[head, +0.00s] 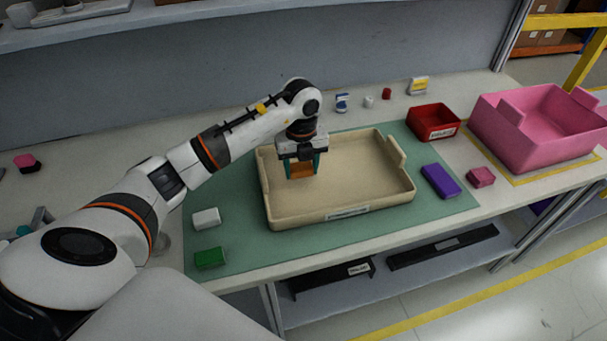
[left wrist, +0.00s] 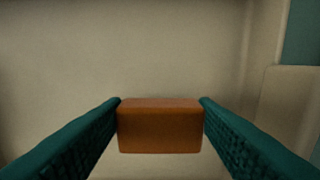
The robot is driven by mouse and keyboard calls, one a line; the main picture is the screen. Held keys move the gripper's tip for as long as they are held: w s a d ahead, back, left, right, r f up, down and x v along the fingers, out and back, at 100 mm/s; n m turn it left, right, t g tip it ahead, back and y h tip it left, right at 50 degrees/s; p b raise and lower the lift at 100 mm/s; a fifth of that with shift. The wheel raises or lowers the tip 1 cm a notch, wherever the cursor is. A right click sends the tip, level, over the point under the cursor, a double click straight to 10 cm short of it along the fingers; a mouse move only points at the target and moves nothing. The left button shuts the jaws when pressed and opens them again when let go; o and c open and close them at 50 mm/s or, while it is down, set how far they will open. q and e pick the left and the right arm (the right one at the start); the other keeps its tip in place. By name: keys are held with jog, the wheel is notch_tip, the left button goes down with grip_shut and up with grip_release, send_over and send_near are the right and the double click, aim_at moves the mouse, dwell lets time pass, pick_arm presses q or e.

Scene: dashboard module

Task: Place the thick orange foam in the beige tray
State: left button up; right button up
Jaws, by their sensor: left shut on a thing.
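The thick orange foam (head: 301,171) is a block held between the teal fingers of my left gripper (head: 300,167). In the left wrist view the foam (left wrist: 160,126) sits squarely between both fingertips. The beige tray (head: 345,209) lies on the green mat, and my left gripper is over its left part, pointing down. The tray floor (left wrist: 150,50) fills most of the left wrist view behind the foam. I cannot tell whether the foam touches the floor. My right gripper is not in view.
On the green mat (head: 230,235) are a white block (head: 206,218), a green block (head: 210,258) and a purple block (head: 441,181). A red bin (head: 433,122), a pink block (head: 481,177) and a pink tray (head: 510,140) stand to the right. Several small items line the back.

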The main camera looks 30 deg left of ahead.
aim_at(301, 169)
pick_arm(q)
notch_tip(301, 169, down, 3)
jog(key=shift+f, duration=0.3)
jog(key=shift+f, duration=0.1)
jog(key=o, duration=0.9)
jog(key=shift+o, duration=0.2)
jog(key=shift+r, duration=0.3)
notch_tip(301, 169, up, 12)
jog(key=shift+f+b, duration=0.15)
jog(key=shift+b, duration=0.55)
